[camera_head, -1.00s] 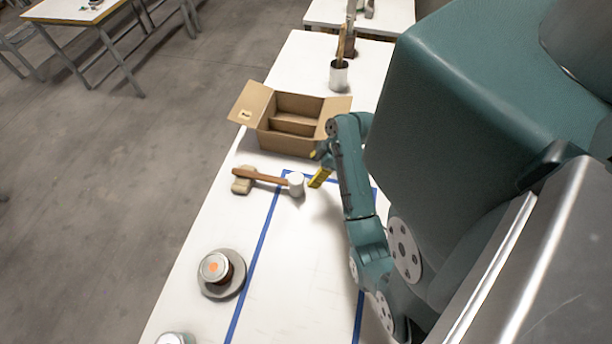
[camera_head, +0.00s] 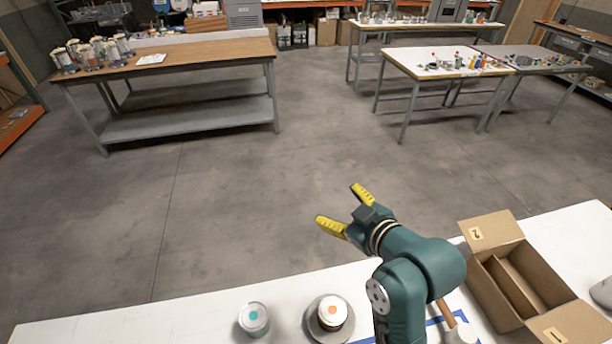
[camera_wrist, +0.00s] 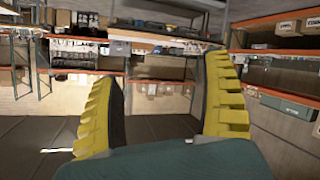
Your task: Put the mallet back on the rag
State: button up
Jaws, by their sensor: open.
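The mallet shows in the head view at the lower right, partly covered by my arm. Its brown wooden handle (camera_head: 446,313) and white head (camera_head: 462,334) lie on the white table, left of the cardboard box. The rag is not visible now; my arm covers the area around the handle's far end. My gripper (camera_head: 346,209) is raised out past the table's far edge, over the floor, with its yellow fingers spread. It is open and empty, well apart from the mallet. The wrist view shows the same spread fingers (camera_wrist: 160,75) facing distant shelves.
An open cardboard box (camera_head: 500,290) with a divider stands right of the mallet. A teal-marked can (camera_head: 254,319) and an orange-marked can (camera_head: 333,312) on a round base (camera_head: 314,327) stand left of my arm. Blue tape marks the table (camera_head: 120,325). Other benches stand far off.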

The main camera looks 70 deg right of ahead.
jog(key=w+a+r+n+t+y, duration=0.2)
jog(key=w+a+r+t, duration=0.4)
jog(key=w+a+r, duration=0.6)
jog(key=w+a+r+t+y, duration=0.1)
jog(key=a+r+t+y, duration=0.1)
jog(key=a+r, duration=0.2)
jog(key=w+a+r+n+t+y, duration=0.1)
jog(key=a+r, duration=0.3)
jog(key=a, duration=0.7)
jog(key=w+a+r+n+t+y, duration=0.1)
jog(key=w+a+r+t+y, duration=0.1)
jog(key=a, duration=0.6)
notch_tip(320, 180, up, 2)
jog(key=shift+w+r+t+y, duration=0.25)
jog(key=shift+t+y, duration=0.55)
